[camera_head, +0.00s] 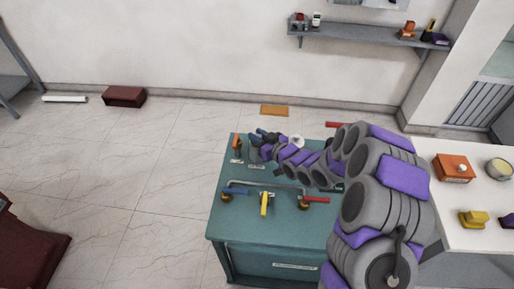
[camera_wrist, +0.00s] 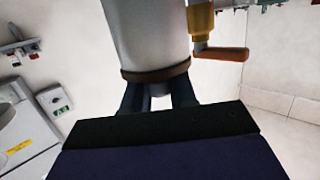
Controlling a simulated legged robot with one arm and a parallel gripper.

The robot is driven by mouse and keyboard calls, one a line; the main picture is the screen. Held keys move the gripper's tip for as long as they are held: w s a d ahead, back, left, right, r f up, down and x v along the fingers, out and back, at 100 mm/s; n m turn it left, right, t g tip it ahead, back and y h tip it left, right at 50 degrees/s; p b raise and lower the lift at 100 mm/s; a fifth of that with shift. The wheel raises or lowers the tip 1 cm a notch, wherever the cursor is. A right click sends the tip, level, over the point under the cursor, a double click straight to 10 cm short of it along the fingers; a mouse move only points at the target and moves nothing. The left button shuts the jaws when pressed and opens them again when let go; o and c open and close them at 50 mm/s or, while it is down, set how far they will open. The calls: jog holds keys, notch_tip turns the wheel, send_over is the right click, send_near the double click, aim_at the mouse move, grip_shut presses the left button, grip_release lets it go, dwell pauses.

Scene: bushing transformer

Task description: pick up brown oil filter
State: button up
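In the wrist view a pale grey cylinder (camera_wrist: 153,35) with a brown rim (camera_wrist: 156,74) stands right before my gripper (camera_wrist: 160,98). I cannot tell for sure whether it is the brown oil filter. The two dark fingers are apart, with a light gap between them, and their tips are hidden behind the rim. I see no clear grip on the cylinder. In the head view my gripper (camera_head: 261,137) is small, over the back left of the green cabinet (camera_head: 265,256), right of a small orange-brown upright item (camera_head: 237,144).
Valves with blue (camera_head: 237,191), yellow (camera_head: 264,203) and red (camera_head: 316,199) handles stand on the cabinet. A white table (camera_head: 485,237) at right bears an orange box (camera_head: 454,168) and other items. A shelf (camera_head: 365,36) hangs on the back wall. The floor at left is mostly clear.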

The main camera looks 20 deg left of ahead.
jog(key=shift+d, duration=0.15)
jog(key=shift+c, duration=0.8)
jog(key=shift+a, duration=0.25)
grip_shut()
jog(key=shift+w, duration=0.1)
